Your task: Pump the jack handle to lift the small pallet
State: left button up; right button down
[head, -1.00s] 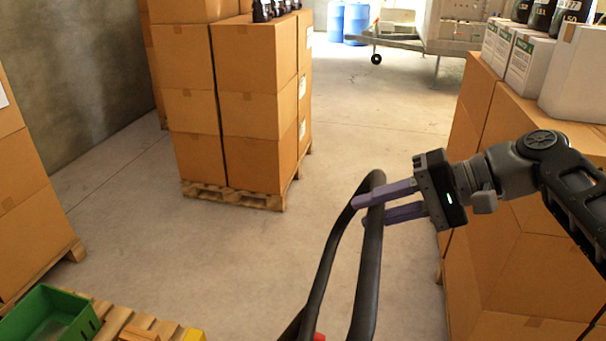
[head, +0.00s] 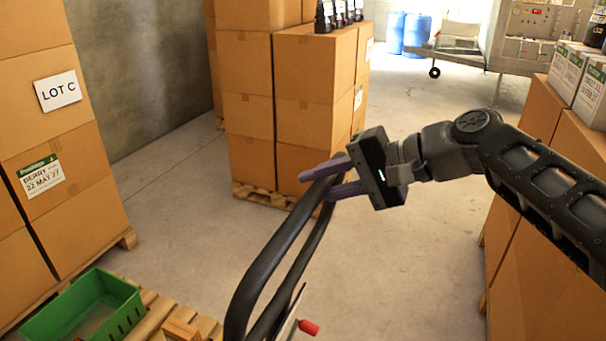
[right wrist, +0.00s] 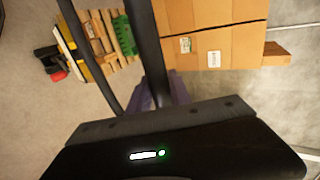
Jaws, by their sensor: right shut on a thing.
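The jack handle (head: 262,276) is a black loop that rises from the bottom of the head view and leans to the right. My right gripper (head: 328,181), with purple fingers, is shut on the upper end of this loop. In the right wrist view the handle (right wrist: 148,50) runs up from between the purple fingers (right wrist: 157,95). The small pallet (head: 152,302) is at the lower left of the head view and carries a green crate (head: 128,318). A red lever (head: 308,327) shows beside the handle's lower part. My left gripper is not in view.
Stacked cartons (head: 75,190) stand at the left, with a LOT C sign (head: 58,91). Another carton stack on a pallet (head: 262,196) stands behind the handle. More cartons (head: 545,270) are close on the right, under my arm. Open floor (head: 420,235) lies between, toward the trailer (head: 535,40).

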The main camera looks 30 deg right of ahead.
jog(key=w+a+r+p, duration=0.2)
jog(key=w+a+p, duration=0.2)
jog(key=w+a, duration=0.8)
jog(key=w, duration=0.2)
jog(key=shift+w, duration=0.35)
jog(key=c, duration=0.9)
grip_release()
jog(key=shift+s+d+r, duration=0.1)
jog(key=p+v, duration=0.1)
jog(key=v, duration=0.7)
jog(key=shift+s+d+r, duration=0.15)
jog(key=shift+s+d, duration=0.05)
jog(key=shift+s, duration=0.1)
